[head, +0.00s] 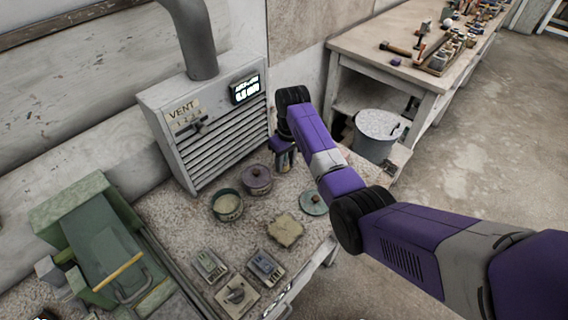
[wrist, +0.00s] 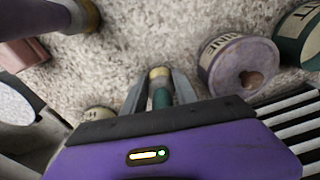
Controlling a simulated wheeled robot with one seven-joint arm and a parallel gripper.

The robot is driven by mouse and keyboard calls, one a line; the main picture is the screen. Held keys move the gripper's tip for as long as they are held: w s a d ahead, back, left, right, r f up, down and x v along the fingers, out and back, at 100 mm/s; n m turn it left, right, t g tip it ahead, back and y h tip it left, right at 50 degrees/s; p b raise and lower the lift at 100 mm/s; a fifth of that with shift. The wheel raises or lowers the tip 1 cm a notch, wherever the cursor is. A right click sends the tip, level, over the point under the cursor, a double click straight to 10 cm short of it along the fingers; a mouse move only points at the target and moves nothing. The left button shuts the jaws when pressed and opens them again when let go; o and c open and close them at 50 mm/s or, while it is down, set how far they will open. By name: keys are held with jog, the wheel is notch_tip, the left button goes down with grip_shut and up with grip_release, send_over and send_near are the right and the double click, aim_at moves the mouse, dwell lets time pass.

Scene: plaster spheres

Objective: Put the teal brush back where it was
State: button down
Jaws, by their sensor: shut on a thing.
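In the wrist view my gripper (wrist: 160,88) is shut on the teal brush (wrist: 161,98). A short stretch of teal handle shows between the two fingers, with a tan end (wrist: 158,73) at the fingertips. The rest of the brush is hidden by the fingers and the gripper body. In the head view my gripper (head: 285,160) hangs over the back right of the speckled worktop (head: 185,225), beside the vent box and just right of the purple lidded pot (head: 257,180). The brush cannot be made out there. Whether it touches the worktop, I cannot tell.
A green pot (head: 227,205) stands left of the purple pot. A teal lid (head: 313,201) and a tan slab (head: 285,228) lie nearer the front. The vent box (head: 205,125) rises behind. A grey bin (head: 377,133) stands beyond the worktop's right edge.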

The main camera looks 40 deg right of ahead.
aim_at(288, 161)
jog(key=shift+f, duration=0.1)
jog(key=c, duration=1)
grip_release()
jog(key=shift+o, duration=0.2)
notch_tip(288, 161, up, 12)
jog(key=shift+s+b, duration=0.45)
jog(key=shift+d, duration=0.15)
